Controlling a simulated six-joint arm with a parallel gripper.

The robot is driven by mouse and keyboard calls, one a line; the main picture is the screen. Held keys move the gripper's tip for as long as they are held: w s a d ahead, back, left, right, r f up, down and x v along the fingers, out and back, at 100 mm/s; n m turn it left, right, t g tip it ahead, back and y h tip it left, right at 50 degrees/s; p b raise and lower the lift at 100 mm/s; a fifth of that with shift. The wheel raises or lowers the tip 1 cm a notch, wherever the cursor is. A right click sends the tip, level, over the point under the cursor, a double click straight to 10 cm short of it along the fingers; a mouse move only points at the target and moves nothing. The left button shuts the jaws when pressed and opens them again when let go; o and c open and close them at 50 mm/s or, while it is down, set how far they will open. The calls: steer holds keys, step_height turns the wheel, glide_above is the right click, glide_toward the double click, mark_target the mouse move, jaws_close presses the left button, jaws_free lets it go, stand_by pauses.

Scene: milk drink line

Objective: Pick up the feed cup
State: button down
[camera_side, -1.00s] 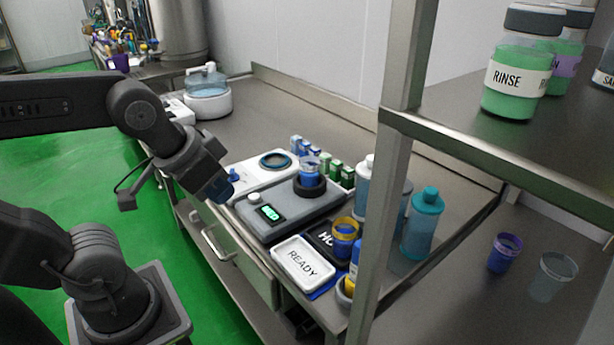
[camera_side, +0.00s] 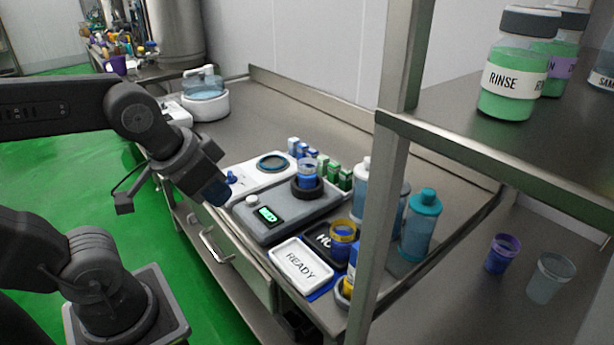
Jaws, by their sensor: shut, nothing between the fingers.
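My gripper (camera_side: 215,193), with blue fingertips, is shut and empty beside the left edge of the grey machine with a lit green display. A clear-topped blue cup (camera_side: 307,180) stands upright in a dark ring on that machine, to the right of my gripper and apart from it. A yellow-rimmed blue cup (camera_side: 342,240) stands on a dark pad farther right. A purple-blue cup (camera_side: 502,254) and a clear grey cup (camera_side: 551,278) stand at the far right. No label shows which one is the feed cup.
A white READY tray (camera_side: 319,264) lies at the bench's front edge. Several small blue and green boxes (camera_side: 332,170) stand behind the grey machine (camera_side: 250,222). Teal bottles (camera_side: 419,228) and a metal shelf post (camera_side: 380,200) stand at right.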

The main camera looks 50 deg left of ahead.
steer(key=c, duration=1.9)
jaws_free()
steer(key=o, duration=1.6)
steer(key=w+a+r+m+g, duration=0.1)
steer(key=w+a+r+m, duration=0.2)
steer(key=w, duration=0.4)
steer(key=m+g+y, duration=0.2)
steer(key=m+g, duration=0.3)
steer(key=m, duration=0.5)
glide_above(306, 172)
steer(key=w, duration=0.3)
step_height(306, 172, down, 7)
steer(key=f, duration=0.4)
steer(key=a+f, duration=0.1)
steer(key=f, duration=0.3)
steer(key=s+a+f, duration=0.1)
steer(key=f, duration=0.4)
steer(key=shift+a+f, duration=0.1)
